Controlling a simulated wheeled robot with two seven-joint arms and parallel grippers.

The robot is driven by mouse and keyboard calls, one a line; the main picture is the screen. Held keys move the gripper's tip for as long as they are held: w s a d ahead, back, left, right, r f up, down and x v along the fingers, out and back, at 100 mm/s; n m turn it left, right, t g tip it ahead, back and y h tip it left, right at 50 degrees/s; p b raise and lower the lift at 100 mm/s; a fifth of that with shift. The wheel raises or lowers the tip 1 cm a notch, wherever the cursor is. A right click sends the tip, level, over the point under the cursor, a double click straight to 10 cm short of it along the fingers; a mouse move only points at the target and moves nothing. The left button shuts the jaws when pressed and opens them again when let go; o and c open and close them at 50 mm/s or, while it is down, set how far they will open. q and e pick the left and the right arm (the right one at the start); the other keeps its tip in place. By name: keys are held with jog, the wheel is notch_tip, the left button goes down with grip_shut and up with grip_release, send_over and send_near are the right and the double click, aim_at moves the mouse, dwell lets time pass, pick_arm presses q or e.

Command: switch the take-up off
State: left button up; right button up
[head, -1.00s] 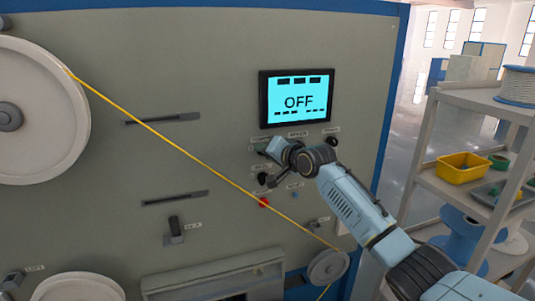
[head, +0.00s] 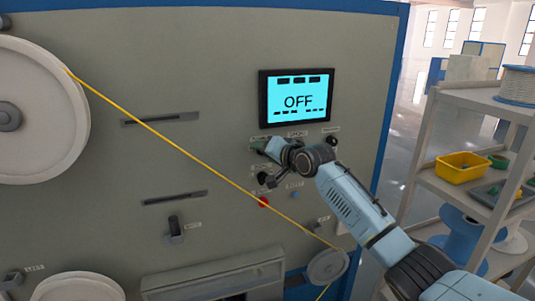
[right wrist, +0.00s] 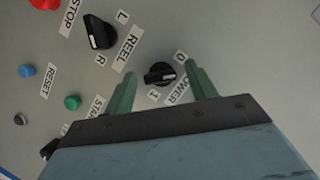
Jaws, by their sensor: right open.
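The grey machine panel (head: 220,70) carries a screen (head: 298,97) that reads OFF. My right gripper (right wrist: 160,69) is open in the right wrist view, one green finger on each side of the black POWER knob (right wrist: 160,74). The knob has a white mark and the labels 0 and 1. I cannot tell if the fingers touch it. In the head view my right gripper (head: 258,145) is at the panel below the screen and hides the knob. A REEL knob (right wrist: 99,32) marked L and R is beside it. My left gripper is not in view.
A yellow cable (head: 190,152) runs from a big white reel (head: 45,110) to a small pulley (head: 327,266), passing below my right gripper. A red STOP button (head: 263,202) is near it. A shelf (head: 470,98) with a yellow bin (head: 462,167) stands at the right.

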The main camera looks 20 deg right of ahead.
jog(key=b+v, duration=0.2)
jog(key=v, duration=1.1)
jog(key=shift+s+b, duration=0.2)
jog(key=shift+b, duration=0.15)
